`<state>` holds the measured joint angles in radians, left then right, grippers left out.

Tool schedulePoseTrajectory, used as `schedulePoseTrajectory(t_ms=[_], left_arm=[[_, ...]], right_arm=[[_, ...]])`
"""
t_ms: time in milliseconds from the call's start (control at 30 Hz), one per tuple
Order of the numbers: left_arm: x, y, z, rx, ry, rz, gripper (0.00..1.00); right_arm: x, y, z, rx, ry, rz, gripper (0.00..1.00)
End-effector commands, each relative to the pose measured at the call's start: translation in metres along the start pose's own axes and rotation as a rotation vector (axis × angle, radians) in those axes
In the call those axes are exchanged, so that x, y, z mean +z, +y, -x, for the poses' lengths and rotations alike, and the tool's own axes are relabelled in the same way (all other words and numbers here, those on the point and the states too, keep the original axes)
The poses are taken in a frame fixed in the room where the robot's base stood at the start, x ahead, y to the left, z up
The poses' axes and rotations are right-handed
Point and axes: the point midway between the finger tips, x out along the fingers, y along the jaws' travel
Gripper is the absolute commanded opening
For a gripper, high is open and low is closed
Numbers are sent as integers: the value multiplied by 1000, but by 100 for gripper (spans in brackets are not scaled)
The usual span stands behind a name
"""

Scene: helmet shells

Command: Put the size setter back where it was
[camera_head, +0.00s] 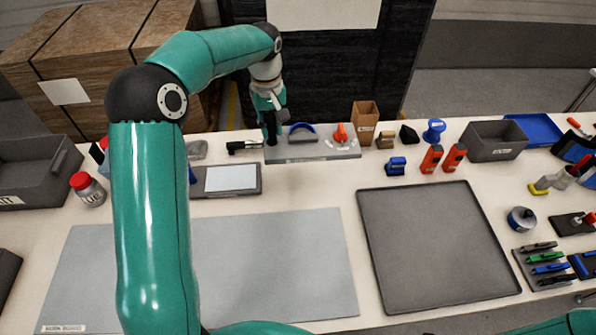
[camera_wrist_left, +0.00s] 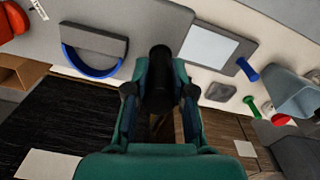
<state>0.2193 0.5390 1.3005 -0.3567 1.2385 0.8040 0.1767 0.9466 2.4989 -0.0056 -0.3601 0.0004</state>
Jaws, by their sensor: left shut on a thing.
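My left gripper (camera_head: 271,124) points down at the left end of a grey tool board (camera_head: 315,154) at the back of the table. It is shut on a black cylindrical piece, which I take to be the size setter (camera_wrist_left: 158,80); it shows between the fingers in the left wrist view. The piece's lower end is at or just above the board; I cannot tell whether it touches. A blue arc on a grey block (camera_head: 302,131) and an orange-red piece (camera_head: 341,134) stand on the board to the right. My right gripper is out of view.
A black-handled tool (camera_head: 244,147) lies close left of the gripper, behind a grey tablet-like device (camera_head: 230,179). The grey mat (camera_head: 290,260) and dark tray (camera_head: 435,245) in front are empty.

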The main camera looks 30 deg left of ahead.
Motion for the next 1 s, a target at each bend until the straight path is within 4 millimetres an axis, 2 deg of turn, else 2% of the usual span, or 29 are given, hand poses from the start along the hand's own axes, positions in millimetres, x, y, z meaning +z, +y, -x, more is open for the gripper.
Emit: schedulePoseTrajectory(t_ms=[367, 433, 600, 767, 1000], left_arm=[[2, 4, -99, -4, -5, -8, 0], [2, 4, -120, -3, -3, -9, 0], [1, 5, -142, -1, -1, -9, 0], [1, 6, -149, 0, -1, -10, 0], [2, 6, -182, -1, -2, -10, 0]], right_arm=[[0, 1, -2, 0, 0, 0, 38], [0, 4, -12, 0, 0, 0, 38], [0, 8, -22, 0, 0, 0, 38], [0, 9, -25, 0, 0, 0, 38], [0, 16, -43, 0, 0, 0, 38]])
